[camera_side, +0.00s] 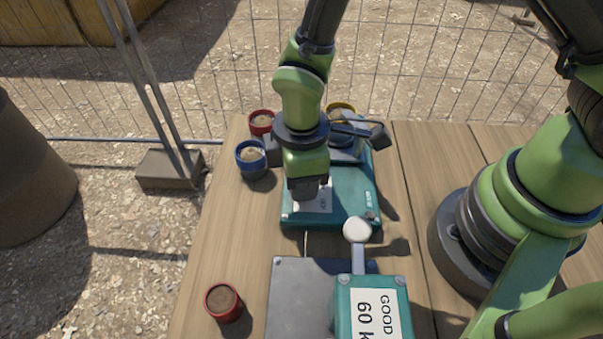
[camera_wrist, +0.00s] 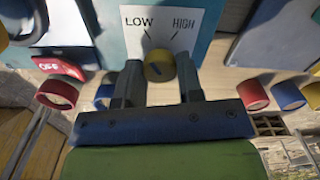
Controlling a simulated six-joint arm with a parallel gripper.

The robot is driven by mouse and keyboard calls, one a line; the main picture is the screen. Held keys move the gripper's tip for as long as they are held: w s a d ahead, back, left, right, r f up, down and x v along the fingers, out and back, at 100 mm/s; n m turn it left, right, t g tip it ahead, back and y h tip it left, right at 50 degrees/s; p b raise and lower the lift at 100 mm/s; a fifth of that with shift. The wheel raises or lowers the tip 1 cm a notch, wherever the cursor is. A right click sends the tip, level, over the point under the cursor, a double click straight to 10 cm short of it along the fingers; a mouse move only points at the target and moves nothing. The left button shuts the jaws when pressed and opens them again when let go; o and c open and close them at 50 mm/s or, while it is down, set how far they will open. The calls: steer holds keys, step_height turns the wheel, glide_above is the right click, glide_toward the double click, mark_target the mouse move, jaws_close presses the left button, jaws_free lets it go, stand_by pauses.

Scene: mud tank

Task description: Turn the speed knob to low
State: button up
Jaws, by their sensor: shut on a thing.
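The speed knob is a small yellow knob (camera_wrist: 160,66) below a white plate (camera_wrist: 162,27) marked LOW and HIGH in the wrist view. A dark mark shows on the knob, but I cannot tell which word it points at. My gripper (camera_wrist: 159,72) has one dark finger on each side of the knob and is shut on it. In the side view my gripper (camera_side: 308,190) points down at the teal mixer box (camera_side: 355,212) and hides the knob; part of the white plate shows beside it.
Cups stand around the box: red (camera_side: 262,121), blue (camera_side: 251,157), yellow (camera_side: 341,108); another red cup (camera_side: 223,303) is at the front left. A teal scale box (camera_side: 345,312) and grey plate (camera_side: 290,300) are in front.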

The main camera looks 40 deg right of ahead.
stand_by(0.4)
steer(key=o, duration=0.9)
steer(key=shift+o, duration=0.2)
step_height(320, 180, up, 10)
steer(key=s+d+r+m+t+y, duration=0.25)
steer(key=d+r+m, duration=0.45)
steer(key=r, duration=0.4)
steer(key=s+d+r+m+t, duration=0.4)
steer(key=s+d+r+m, duration=0.1)
steer(key=s+m, duration=0.3)
steer(key=shift+s+d+r+m+t, duration=0.15)
steer(key=shift+d+r+m+t, duration=0.1)
steer(key=shift+m+t, duration=0.15)
